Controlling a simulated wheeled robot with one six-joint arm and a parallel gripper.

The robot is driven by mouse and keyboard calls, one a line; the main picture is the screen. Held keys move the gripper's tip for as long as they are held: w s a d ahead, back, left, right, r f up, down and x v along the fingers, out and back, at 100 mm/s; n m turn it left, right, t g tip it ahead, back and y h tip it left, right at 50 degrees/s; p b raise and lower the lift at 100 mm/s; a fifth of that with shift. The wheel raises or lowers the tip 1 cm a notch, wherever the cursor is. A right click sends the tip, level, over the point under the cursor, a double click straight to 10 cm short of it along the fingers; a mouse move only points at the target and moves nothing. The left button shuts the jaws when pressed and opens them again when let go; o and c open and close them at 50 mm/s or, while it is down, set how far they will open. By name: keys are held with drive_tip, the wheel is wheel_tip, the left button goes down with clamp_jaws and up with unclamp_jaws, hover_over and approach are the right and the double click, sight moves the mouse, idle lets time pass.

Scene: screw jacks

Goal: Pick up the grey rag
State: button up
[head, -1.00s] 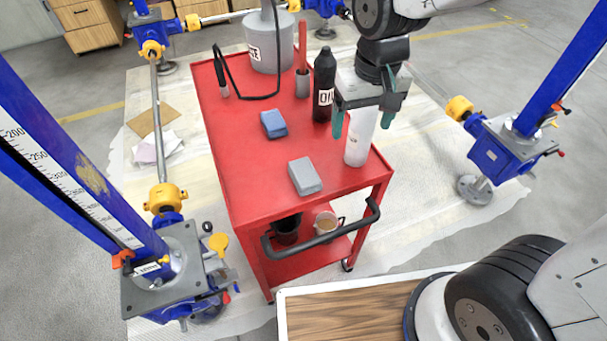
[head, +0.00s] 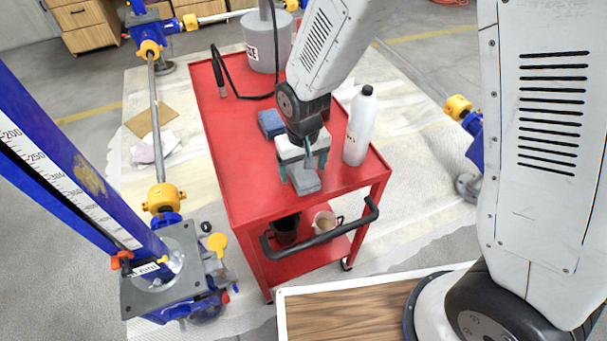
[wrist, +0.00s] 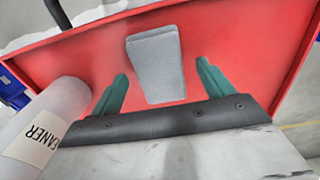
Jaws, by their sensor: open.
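The grey rag (head: 305,182) is a folded block lying flat on the red cart top (head: 240,196), near its front edge. It is partly hidden by my gripper in the head view. In the wrist view the grey rag (wrist: 156,65) lies ahead of the fingertips, roughly between their lines. My gripper (head: 303,172) is above the rag with its green fingers spread and nothing between them; it also shows in the wrist view (wrist: 162,75).
A white cleaner bottle (head: 360,126) stands close on the right of my gripper; its label shows in the wrist view (wrist: 42,135). A blue rag (head: 271,123) lies behind. A grey can (head: 266,40) with a black hose stands at the back. The cart's left front is clear.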

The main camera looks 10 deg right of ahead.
drive_tip(key=shift+f, duration=0.85)
drive_tip(key=c, duration=1.1)
drive_tip(key=shift+o, duration=0.2)
drive_tip(key=shift+r, duration=0.1)
